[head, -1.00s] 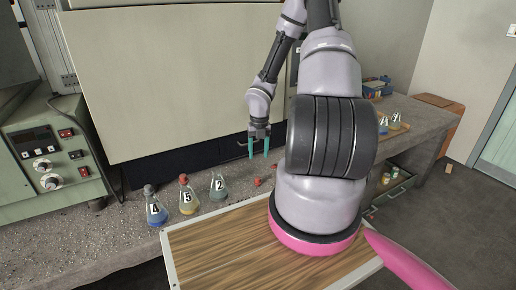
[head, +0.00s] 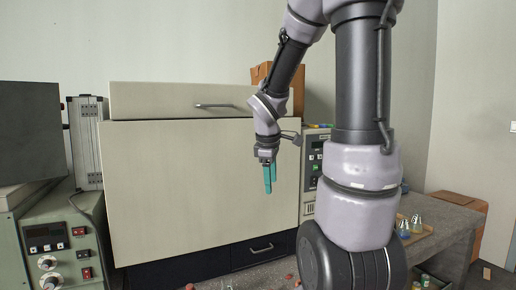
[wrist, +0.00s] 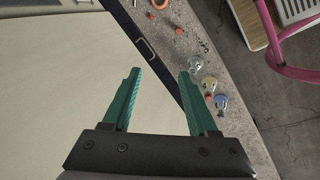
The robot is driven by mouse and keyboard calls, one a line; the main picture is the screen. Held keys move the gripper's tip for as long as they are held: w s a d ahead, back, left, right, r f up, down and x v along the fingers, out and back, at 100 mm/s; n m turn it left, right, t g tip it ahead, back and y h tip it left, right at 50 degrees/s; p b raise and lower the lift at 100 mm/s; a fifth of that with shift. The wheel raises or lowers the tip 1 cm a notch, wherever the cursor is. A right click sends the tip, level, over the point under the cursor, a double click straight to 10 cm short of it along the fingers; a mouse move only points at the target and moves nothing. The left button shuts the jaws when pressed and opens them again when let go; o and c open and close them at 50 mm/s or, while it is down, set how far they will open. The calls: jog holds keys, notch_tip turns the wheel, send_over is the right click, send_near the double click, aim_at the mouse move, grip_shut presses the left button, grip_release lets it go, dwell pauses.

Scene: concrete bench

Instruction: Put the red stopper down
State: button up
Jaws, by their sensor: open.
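My gripper (head: 269,190) is open and empty, raised in front of the big cream oven door. In the wrist view its two teal fingers (wrist: 162,72) stand apart with nothing between them. Small red pieces lie on the bench beyond the fingers: one (wrist: 180,31) and another (wrist: 150,15); either may be the red stopper, too small to tell. Neither touches the gripper. In the head view, small red bits (head: 288,277) show at the bottom edge, mostly cut off.
Several flasks, one with blue liquid (wrist: 220,102), stand on the bench right of the fingers. The oven (head: 200,190) fills the space behind the gripper. A control box (head: 50,245) is at left. More flasks (head: 410,226) stand on a tray at right.

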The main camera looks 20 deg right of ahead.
jog(key=s+a+r+m+t+y, duration=0.4)
jog(key=s+a+r+m, duration=0.5)
jog(key=s+r+m, duration=0.3)
jog(key=shift+s+a+m, duration=0.4)
jog(key=shift+m, duration=0.5)
jog(key=shift+d+r, duration=0.1)
